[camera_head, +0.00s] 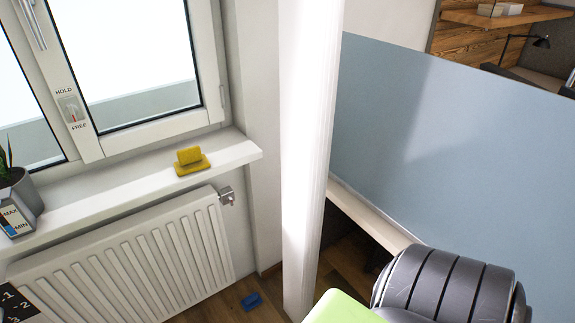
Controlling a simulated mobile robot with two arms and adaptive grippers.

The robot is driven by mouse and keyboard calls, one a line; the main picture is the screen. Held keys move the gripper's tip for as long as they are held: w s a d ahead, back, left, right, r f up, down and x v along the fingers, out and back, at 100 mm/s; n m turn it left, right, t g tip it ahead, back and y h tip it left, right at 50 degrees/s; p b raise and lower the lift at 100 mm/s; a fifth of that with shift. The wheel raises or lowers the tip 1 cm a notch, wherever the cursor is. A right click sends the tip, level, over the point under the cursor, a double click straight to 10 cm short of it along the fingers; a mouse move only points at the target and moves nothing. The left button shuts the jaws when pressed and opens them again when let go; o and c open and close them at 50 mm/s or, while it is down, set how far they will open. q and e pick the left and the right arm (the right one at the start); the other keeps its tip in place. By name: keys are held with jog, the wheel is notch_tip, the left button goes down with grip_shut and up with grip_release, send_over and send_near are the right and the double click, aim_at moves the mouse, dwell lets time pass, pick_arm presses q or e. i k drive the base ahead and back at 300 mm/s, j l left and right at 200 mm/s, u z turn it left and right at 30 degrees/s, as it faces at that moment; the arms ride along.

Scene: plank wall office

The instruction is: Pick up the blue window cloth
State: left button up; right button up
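A small blue cloth (252,301) lies on the wooden floor, to the right of the radiator and just left of the white column's foot. It looks folded or block-like and is small in the view. A yellow item (191,163), with an upright part on a flat base, sits on the white window sill. Neither of my grippers shows in the head view, so I cannot see how they stand relative to the cloth.
A white radiator (130,260) hangs under the window sill (115,200). A white column (306,160) stands mid-view. A blue-grey partition (460,150) and a black padded chair (440,285) fill the right. A plant pot (20,203) stands on the sill.

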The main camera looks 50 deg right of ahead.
aim_at(250, 303)
jog(key=z, duration=1.15)
